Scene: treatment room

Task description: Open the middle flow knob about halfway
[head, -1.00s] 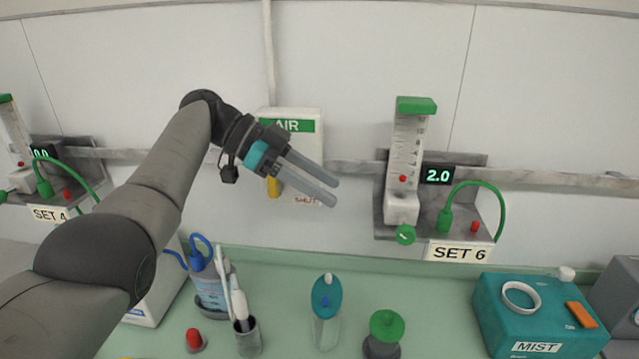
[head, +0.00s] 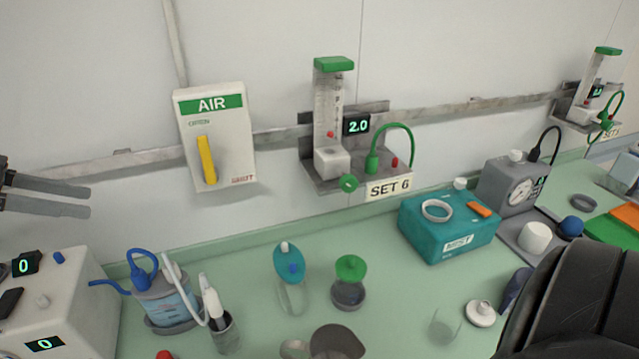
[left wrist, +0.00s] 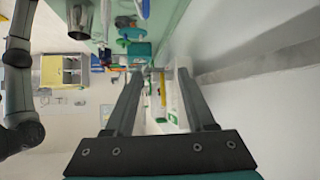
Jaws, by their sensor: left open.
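A flowmeter (head: 330,105) with a green cap hangs on the wall rail in the middle of the head view. Its display (head: 357,124) reads 2.0, and its label (head: 389,188) reads SET 6. A red float shows low in its tube. Its green round flow knob (head: 349,183) sits at the lower front, with nothing touching it. My left gripper (head: 90,199) is at the far left edge of the head view, open and empty, well left of the knob. Its spread fingers show in the left wrist view (left wrist: 160,73). My right gripper is not visible.
The AIR box (head: 222,165) with a yellow lever (head: 206,160) lies between my left gripper and the flowmeter. Another flowmeter (head: 601,72) hangs far right. Below, the green counter holds a blue-lidded bottle (head: 165,300), a teal box (head: 425,235) and several small items.

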